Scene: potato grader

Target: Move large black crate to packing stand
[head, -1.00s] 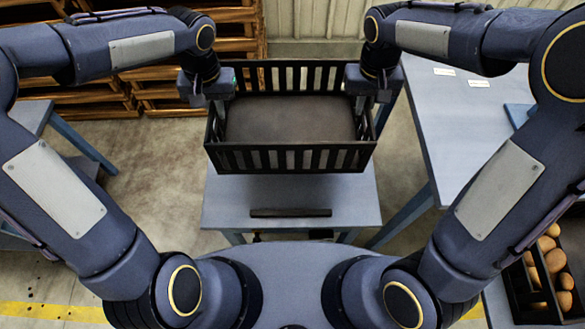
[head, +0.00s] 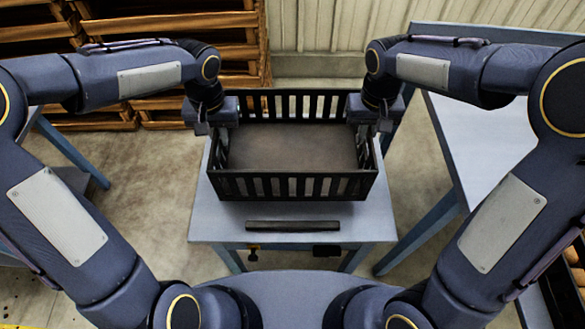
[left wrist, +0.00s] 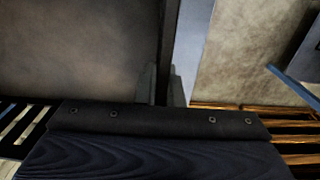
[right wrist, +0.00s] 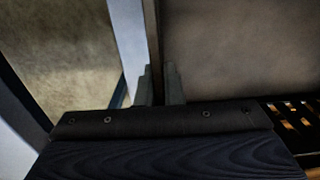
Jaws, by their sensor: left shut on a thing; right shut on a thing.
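The large black crate (head: 297,187) is upright, with slatted walls and a bare brown floor, and looks empty. It is over the small blue-grey stand (head: 215,222); I cannot tell whether it rests on it or hangs slightly above. My left gripper (head: 222,122) is shut on the crate's left side wall, and my right gripper (head: 370,122) is shut on its right side wall. The fingers straddle the wall in the left wrist view (left wrist: 161,86) and in the right wrist view (right wrist: 159,84).
A dark bar (head: 293,225) lies on the stand in front of the crate. A larger blue-grey table (head: 490,140) stands to the right. Wooden racks (head: 215,50) are at the back left, and a corrugated wall (head: 320,25) is behind. Bare floor (head: 150,175) lies left of the stand.

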